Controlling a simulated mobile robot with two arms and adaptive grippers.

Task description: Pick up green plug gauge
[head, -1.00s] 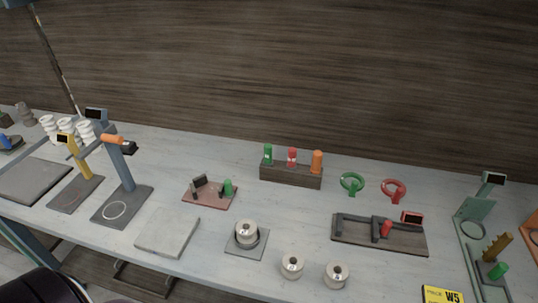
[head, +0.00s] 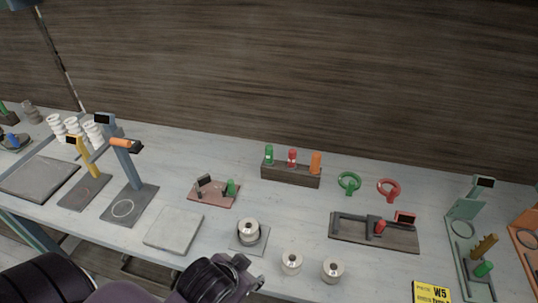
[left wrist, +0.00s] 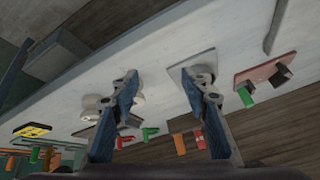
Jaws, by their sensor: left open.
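The green plug gauge (head: 269,154) stands upright at the left end of a dark wooden rack (head: 290,176), at the back of the bench. A red plug gauge (head: 292,157) and an orange one (head: 316,162) stand beside it in the rack. My left gripper (head: 250,272) is at the front edge of the bench, well short of the rack, open and empty. In the left wrist view its two fingers (left wrist: 163,88) are spread apart, and the rack (left wrist: 183,123) shows beyond them; I cannot make out the green gauge there. My right gripper is not in view.
A reddish fixture (head: 204,195) with a green cylinder stands left of the rack.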

